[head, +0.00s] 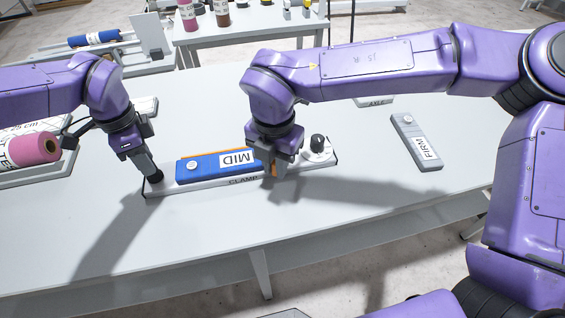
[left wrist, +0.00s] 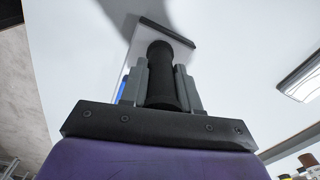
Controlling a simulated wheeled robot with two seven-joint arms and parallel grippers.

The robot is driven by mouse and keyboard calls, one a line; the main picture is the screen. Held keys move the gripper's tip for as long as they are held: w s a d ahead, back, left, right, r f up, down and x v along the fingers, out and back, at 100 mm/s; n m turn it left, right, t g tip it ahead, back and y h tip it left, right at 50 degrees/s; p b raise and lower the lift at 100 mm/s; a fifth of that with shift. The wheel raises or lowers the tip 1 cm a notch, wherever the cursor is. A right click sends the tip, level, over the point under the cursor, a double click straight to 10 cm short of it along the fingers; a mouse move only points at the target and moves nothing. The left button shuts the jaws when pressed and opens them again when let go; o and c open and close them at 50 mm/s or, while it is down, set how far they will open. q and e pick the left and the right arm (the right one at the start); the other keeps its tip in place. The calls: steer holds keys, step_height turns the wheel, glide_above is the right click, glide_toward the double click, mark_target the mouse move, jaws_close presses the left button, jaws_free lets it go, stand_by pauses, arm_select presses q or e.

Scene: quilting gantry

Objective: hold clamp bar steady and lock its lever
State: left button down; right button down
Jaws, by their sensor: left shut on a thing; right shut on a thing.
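The clamp bar (head: 215,187) is a long pale bar with black ends, lettered CLAMP, lying on the table. A blue block (head: 205,168) labelled MID lies along it, with an orange strip at its back edge. A black knob (head: 317,143) on a white dial stands at the bar's right end. My left gripper (head: 153,176) is shut on the upright black grip at the bar's left end; this grip (left wrist: 161,75) stands between the fingers in the left wrist view. My right gripper (head: 272,170) is shut at the bar, right of the MID label. Its fingers hide what they hold; I cannot make out a lever.
A grey FIRM block (head: 416,142) lies apart on the table to the right. A pink roll (head: 32,149) lies in a tray at the left. The table (head: 330,215) is clear in front of the bar. A side table (head: 250,27) with spools stands behind.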

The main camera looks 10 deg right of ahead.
arm_select(q)
steer(key=shift+s+f, duration=0.15)
steer(key=shift+f, duration=0.1)
arm_select(e)
steer(key=shift+w+a, duration=0.2)
steer(key=shift+a, duration=0.15)
steer(key=c, duration=1.1)
jaws_free()
steer(key=shift+o, duration=0.2)
step_height(320, 180, up, 12)
steer(key=shift+s, duration=0.15)
arm_select(q)
steer(key=c, duration=0.8)
jaws_free()
steer(key=shift+o, duration=0.2)
steer(key=shift+w+a, duration=0.1)
steer(key=shift+w, duration=0.15)
arm_select(e)
steer(key=shift+w, duration=0.2)
